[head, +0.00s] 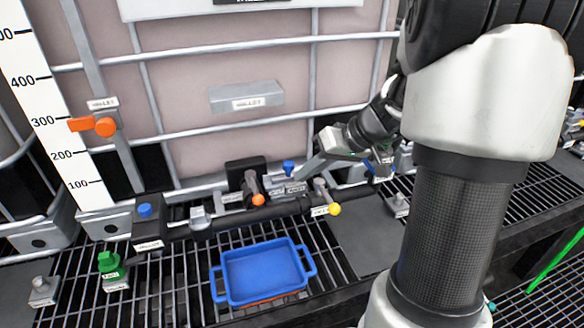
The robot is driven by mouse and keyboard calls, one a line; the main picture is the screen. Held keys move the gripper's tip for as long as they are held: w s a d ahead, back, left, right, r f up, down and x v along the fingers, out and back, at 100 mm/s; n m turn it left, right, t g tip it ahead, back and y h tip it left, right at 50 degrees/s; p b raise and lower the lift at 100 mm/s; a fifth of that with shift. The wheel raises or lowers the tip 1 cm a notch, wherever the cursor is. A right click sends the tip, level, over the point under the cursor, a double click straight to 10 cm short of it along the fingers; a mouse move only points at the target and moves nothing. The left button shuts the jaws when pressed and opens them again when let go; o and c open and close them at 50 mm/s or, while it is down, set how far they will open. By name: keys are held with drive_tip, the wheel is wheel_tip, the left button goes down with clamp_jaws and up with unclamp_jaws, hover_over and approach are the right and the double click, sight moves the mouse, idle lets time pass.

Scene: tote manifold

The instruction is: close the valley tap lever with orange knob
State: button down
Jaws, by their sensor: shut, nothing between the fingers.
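The tap lever with an orange knob (257,199) sits at the foot of the large tote, in front of a black block, above the dark pipe. The lever slants downward toward the front, with the knob at its lower end. My gripper (302,174) is to the right of this lever, close to a small blue knob (288,167). It is shut and empty. A gap shows between it and the orange knob. I cannot tell whether the fingers touch the fittings behind the pipe.
A yellow knob (333,209) stands right of the lever on the pipe (230,222). A blue knob (145,210) and a green tap (110,264) are at left. An orange gauge slider (105,127) is upper left.

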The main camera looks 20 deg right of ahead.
sight(254, 188)
drive_tip(key=x, duration=0.7)
drive_tip(key=shift+a+f, duration=0.2)
drive_tip(key=shift+f, duration=0.05)
drive_tip(key=a, duration=0.3)
drive_tip(key=shift+w+a+r, duration=0.1)
drive_tip(key=shift+a+r, duration=0.2)
drive_tip(key=shift+r, duration=0.1)
drive_tip(key=shift+a, duration=0.15)
drive_tip(key=shift+w+a+f, duration=0.1)
drive_tip(key=shift+a, duration=0.1)
